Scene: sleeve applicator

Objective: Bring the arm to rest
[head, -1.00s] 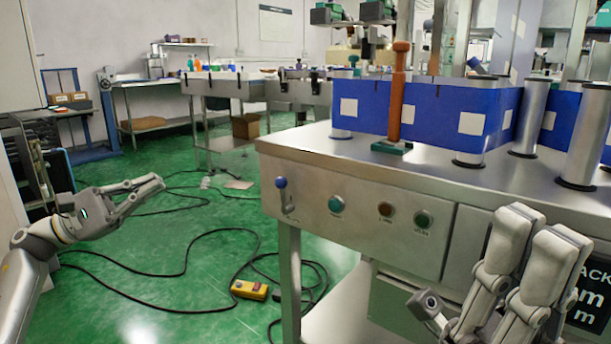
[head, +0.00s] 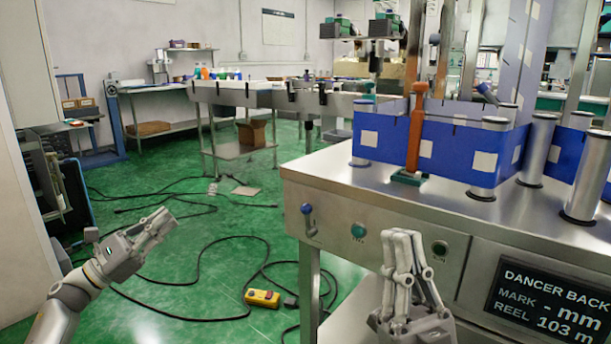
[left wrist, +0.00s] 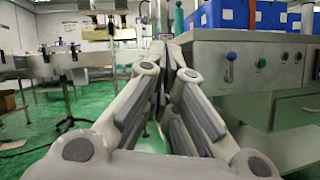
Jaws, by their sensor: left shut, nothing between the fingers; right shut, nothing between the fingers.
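My left gripper (head: 160,222) is shut and empty over the green floor at the lower left of the head view. It points up and to the right, apart from the machine. In the left wrist view its fingers (left wrist: 160,55) come together with nothing between them. My right gripper (head: 398,240) is shut and empty, pointing up in front of the machine's steel front panel. It hides part of the row of buttons there. I cannot tell from the head view how close it is to the panel.
The steel machine table (head: 330,170) carries a blue web (head: 455,145) around rollers and an orange-brown post (head: 416,130). A blue-knobbed lever (head: 307,212) and a display (head: 545,300) are on its front. Cables and a yellow pendant (head: 262,298) lie on the floor.

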